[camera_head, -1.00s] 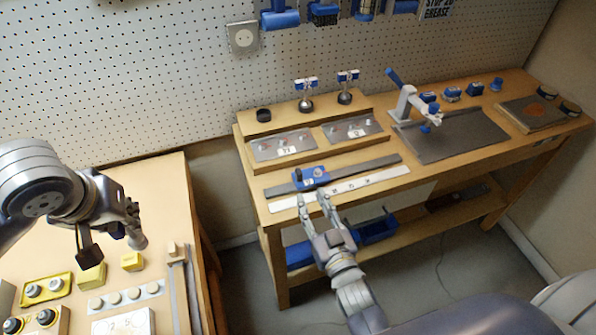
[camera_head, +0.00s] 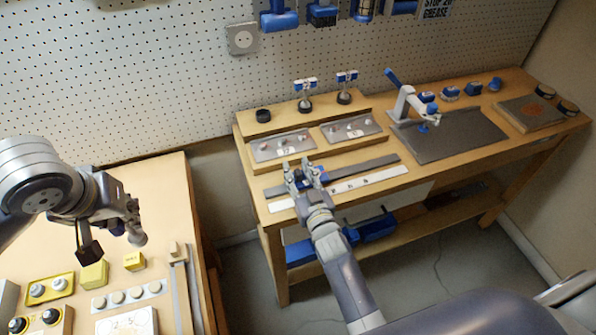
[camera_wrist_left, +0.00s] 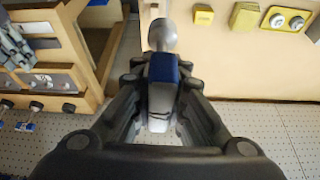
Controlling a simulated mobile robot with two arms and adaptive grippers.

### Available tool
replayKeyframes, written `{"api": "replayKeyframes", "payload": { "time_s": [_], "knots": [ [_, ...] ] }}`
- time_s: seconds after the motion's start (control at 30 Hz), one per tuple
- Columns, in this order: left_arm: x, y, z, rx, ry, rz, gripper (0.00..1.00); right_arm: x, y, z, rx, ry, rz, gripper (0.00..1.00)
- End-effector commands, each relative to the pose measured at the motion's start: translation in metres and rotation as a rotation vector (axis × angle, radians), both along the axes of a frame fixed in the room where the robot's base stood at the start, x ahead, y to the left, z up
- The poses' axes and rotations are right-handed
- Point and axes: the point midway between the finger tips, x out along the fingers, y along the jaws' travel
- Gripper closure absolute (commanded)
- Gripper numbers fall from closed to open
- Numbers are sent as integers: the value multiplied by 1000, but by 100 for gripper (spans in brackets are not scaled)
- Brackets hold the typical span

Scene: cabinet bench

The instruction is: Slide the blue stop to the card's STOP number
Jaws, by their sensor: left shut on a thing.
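The blue stop (camera_head: 325,177) is on a dark rail (camera_head: 372,164) at the left of the far bench, partly hidden by my right gripper (camera_head: 304,170). The right fingers are on either side of the stop; I cannot tell whether they grip it. A white scale strip (camera_head: 370,181) with small, unreadable marks lies in front of the rail. My left gripper (camera_head: 127,222) is shut on a blue-and-white piece (camera_wrist_left: 163,82) with a grey rounded end, above the near-left bench.
Metal plates (camera_head: 283,146) sit behind the rail, with two blue-and-white topped pieces on the shelf above. Yellow blocks (camera_head: 94,275) and knobs are below the left gripper. A floor gap separates the benches.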

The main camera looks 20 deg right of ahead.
Motion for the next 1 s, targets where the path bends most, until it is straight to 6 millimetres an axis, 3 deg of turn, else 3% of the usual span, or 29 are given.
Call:
{"api": "replayKeyframes", "payload": {
  "time_s": [0.13,0.27,0.3,0.53,0.8,1.0],
  "knots": [
    [0,0,1,0,-2,0,100,0,0,0,0,0,0,69],
    [0,0,0,0,-1,0,100,0,0,0,0,0,0,98],
    [0,0,1,0,-2,0,100,0,0,0,0,0,0,100],
    [0,0,2,0,-2,0,100,0,-4,1,-2,0,0,100],
    [0,0,10,0,-1,0,100,1,-43,1,-5,0,0,100],
    [0,0,11,0,-1,0,100,1,-51,0,-1,0,0,100]
  ]
}}
